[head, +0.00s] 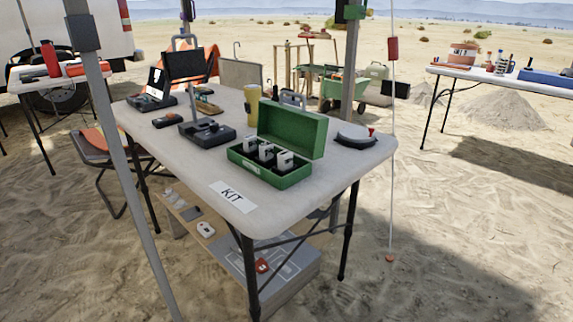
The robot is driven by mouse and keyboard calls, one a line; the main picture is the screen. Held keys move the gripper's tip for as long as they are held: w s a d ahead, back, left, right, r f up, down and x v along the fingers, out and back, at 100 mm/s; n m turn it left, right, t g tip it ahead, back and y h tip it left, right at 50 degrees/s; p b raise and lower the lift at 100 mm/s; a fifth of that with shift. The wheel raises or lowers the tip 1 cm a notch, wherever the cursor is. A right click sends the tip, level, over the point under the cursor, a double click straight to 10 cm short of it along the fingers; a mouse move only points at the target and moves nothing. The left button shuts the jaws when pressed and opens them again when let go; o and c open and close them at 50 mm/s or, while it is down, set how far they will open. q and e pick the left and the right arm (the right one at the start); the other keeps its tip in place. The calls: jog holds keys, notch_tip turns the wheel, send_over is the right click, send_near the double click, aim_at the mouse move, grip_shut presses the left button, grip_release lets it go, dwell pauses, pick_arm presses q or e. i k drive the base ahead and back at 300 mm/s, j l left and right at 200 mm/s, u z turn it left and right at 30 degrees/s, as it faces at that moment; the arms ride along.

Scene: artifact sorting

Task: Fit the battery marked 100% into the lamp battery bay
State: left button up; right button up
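A green box (246,167) with its lid raised stands on the near part of the white folding table. Several pale upright blocks (266,151) sit in its dark insert. They may be batteries, but no charge marking can be read. A dark tray-like device (222,137) with an upright post stands left of the box. It may be the lamp with the battery bay, but I cannot tell. Neither of my grippers is in view.
A "KIT" card (233,195) lies at the table's (180,158) near edge. Poles (125,150) rise before and behind the table. A lower shelf holds small items.

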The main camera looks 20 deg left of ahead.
aim_at(198, 131)
jog(key=u, duration=1.25)
